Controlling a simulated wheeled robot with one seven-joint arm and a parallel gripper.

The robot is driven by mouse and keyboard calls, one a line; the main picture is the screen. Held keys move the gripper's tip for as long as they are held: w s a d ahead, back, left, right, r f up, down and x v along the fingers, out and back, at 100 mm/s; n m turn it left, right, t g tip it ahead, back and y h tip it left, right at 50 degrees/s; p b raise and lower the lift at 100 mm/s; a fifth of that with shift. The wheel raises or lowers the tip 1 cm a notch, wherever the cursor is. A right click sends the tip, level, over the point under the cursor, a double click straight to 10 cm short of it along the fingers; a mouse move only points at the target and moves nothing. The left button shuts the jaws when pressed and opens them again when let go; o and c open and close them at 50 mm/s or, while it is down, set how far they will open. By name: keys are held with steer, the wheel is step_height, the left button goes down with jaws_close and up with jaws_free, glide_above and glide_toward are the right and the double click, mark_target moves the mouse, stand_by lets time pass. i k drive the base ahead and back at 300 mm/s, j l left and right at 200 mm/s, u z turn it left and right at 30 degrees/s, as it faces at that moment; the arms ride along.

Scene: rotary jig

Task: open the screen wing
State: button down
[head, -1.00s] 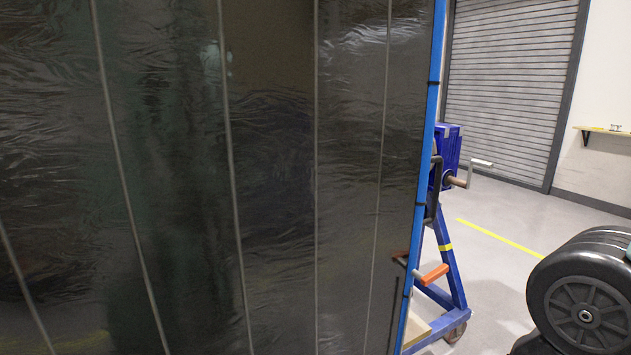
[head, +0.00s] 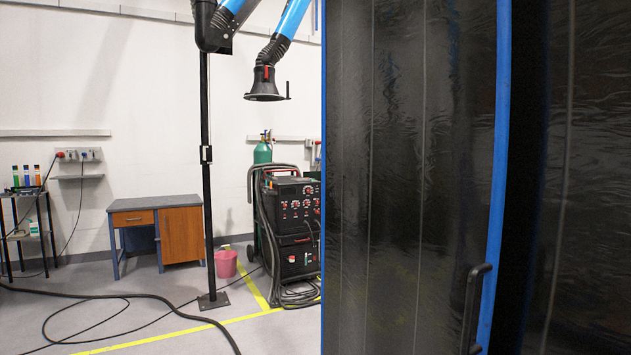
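The screen wing (head: 400,180) is a tall, dark, see-through panel with a blue frame, and it fills the middle right of the head view. A black bar handle (head: 473,308) sits low on its right side, by the blue upright (head: 497,180). Right of that upright is a black strip, then another dark screen panel (head: 595,180). I cannot tell whether the strip is a gap. The bottom of the wing is cut off. My gripper is not in view.
A welding machine (head: 297,225) with a green gas bottle (head: 262,152) stands left of the wing. A black post (head: 206,170), a pink bucket (head: 226,263) and a desk (head: 180,235) are further left. Cables cross the floor. Open floor (head: 60,335) lies at lower left.

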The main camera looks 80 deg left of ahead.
mark_target(415, 95)
steer(key=u, duration=1.95)
steer(key=i+u, duration=0.15)
